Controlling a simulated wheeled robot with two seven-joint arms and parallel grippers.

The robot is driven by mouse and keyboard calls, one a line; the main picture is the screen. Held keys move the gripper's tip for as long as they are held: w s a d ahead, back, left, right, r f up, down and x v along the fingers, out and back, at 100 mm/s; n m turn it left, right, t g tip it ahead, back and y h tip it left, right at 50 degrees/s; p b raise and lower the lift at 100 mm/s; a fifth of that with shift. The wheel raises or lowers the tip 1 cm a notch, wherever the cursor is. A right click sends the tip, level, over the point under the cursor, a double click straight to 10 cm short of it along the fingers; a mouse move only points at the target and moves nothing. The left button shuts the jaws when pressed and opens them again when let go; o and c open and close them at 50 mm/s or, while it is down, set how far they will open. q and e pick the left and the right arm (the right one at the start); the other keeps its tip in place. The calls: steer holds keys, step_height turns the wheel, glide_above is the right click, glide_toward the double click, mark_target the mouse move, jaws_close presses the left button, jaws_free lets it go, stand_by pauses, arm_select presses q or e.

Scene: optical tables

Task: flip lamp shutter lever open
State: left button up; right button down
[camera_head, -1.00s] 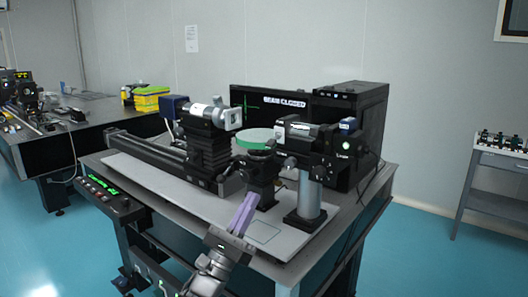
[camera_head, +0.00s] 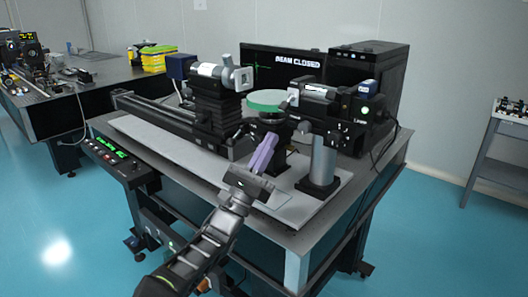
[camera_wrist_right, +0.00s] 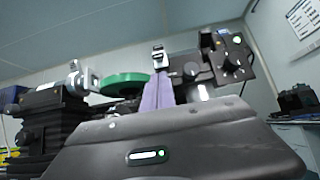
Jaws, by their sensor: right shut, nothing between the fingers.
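The black lamp unit (camera_head: 338,103) stands on a silver post (camera_head: 323,160) at the right of the bench, with a lit green spot on its end. A small silver piece (camera_head: 293,97) at its left end may be the shutter lever; I cannot tell for sure. In the wrist view a pale piece (camera_wrist_right: 159,56) shows just above my fingertips. My right gripper (camera_head: 265,152) has purple fingers, shut and empty, pointing up in front of the green disc (camera_head: 266,99), left of the post. Whether it touches anything is unclear. My left gripper is out of view.
A screen (camera_head: 298,62) behind reads "BEAM CLOSED". A stage with a camera-like unit (camera_head: 221,77) stands left of the disc (camera_wrist_right: 125,82). A control box with green digits (camera_head: 112,157) is on the bench's front left edge. The grey plate (camera_head: 165,143) has bare room.

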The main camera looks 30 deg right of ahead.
mark_target(284, 106)
steer(key=x, duration=0.6)
